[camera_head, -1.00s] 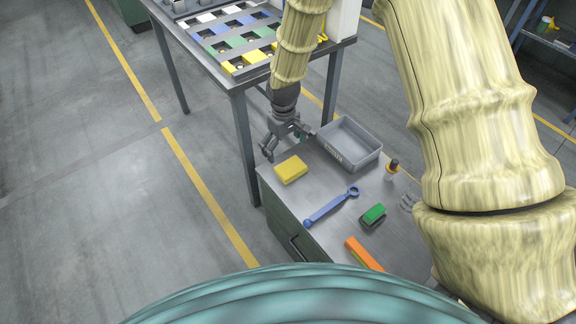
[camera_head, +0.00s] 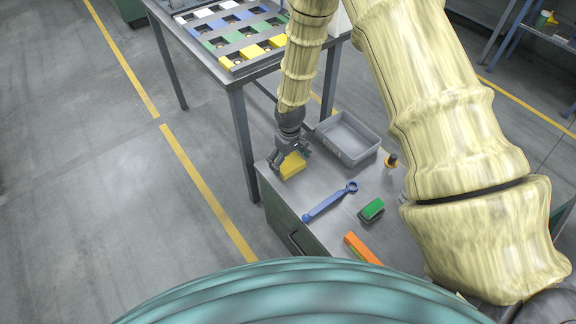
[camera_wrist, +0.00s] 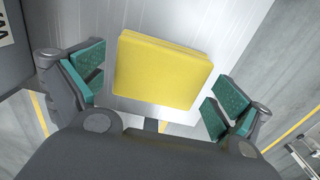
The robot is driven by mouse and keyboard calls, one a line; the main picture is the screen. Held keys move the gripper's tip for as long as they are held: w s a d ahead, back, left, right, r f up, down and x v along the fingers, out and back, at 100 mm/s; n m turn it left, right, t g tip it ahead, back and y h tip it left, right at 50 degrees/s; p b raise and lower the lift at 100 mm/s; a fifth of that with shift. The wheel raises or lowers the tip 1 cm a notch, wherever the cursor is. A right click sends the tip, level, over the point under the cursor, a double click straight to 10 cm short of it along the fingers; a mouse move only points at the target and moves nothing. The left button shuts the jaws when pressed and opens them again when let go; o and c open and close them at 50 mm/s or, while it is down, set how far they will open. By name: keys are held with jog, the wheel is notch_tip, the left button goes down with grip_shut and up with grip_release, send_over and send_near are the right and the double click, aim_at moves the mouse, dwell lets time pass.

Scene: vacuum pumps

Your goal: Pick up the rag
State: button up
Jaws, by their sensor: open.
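The rag is a folded yellow square (camera_head: 293,168) on the grey top of the cabinet, near its far left corner in the head view. My gripper (camera_head: 289,161) is just above it and hides part of it. In the wrist view the rag (camera_wrist: 163,70) lies between and ahead of the teal-padded fingers. The fingers are wide apart, one on each side, and my gripper (camera_wrist: 158,91) is open and empty. I cannot tell how high the fingers are above the cabinet top.
A grey bin (camera_head: 348,138) stands right of the rag. A table with coloured trays (camera_head: 240,55) stands behind.

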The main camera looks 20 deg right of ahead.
aim_at(290, 165)
jog(key=shift+c, duration=0.4)
jog(key=c, duration=0.7)
jog(key=shift+r, duration=0.45)
jog(key=r, duration=0.1)
jog(key=s+r, duration=0.1)
jog(key=shift+a+r, duration=0.15)
jog(key=shift+r, duration=0.15)
jog(key=s+a, duration=0.1)
jog(key=s, duration=0.4)
jog(key=s+a+r, duration=0.1)
jog(key=s, duration=0.3)
jog(key=s+a, duration=0.1)
jog(key=s, duration=0.4)
jog(key=shift+s+r, duration=0.2)
jog(key=shift+s, duration=0.15)
